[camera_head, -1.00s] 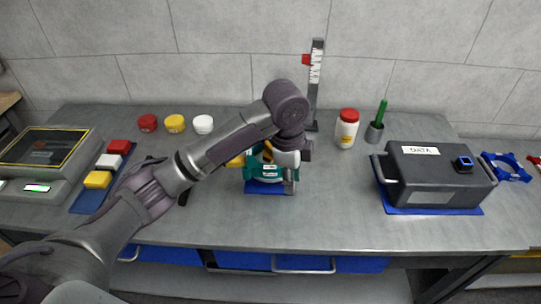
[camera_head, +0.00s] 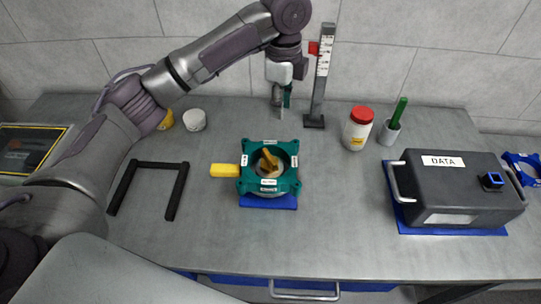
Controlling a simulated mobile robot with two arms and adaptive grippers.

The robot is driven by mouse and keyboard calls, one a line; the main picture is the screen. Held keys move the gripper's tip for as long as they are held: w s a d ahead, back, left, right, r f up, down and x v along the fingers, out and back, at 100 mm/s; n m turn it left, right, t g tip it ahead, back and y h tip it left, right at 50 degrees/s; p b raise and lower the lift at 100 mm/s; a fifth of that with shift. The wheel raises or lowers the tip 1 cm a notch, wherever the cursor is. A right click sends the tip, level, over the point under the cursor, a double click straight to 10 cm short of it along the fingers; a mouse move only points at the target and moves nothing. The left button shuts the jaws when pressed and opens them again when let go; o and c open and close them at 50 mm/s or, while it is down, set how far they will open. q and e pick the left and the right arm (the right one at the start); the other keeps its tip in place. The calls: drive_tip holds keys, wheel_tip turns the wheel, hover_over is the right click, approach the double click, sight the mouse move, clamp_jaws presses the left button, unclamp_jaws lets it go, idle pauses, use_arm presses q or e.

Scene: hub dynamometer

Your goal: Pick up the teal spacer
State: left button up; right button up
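My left gripper (camera_head: 278,100) hangs high over the back of the table, left of the ruler stand, pointing down. My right gripper is not in view.
A yellow block (camera_head: 224,170) adjoins the housing's left side. A black U-shaped frame (camera_head: 178,190) lies further left. Behind are the ruler stand (camera_head: 322,75), a red-lidded jar (camera_head: 357,130) and a cup with a green rod (camera_head: 389,132). A DATA box (camera_head: 450,185) stands right. The front middle is clear.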

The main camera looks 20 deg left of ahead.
use_arm(q)
hover_over(279, 144)
drive_tip(key=f, duration=0.5)
drive_tip(key=shift+s+d, duration=0.15)
drive_tip(key=shift+s, duration=0.2)
drive_tip(key=f, duration=0.2)
drive_tip(key=f+p, duration=0.1)
drive_tip(key=f, duration=0.3)
drive_tip(key=shift+w+f+p, duration=0.3)
drive_tip(key=shift+f+p, duration=0.05)
drive_tip(key=shift+p, duration=0.05)
drive_tip(key=shift+f, duration=0.4)
clamp_jaws()
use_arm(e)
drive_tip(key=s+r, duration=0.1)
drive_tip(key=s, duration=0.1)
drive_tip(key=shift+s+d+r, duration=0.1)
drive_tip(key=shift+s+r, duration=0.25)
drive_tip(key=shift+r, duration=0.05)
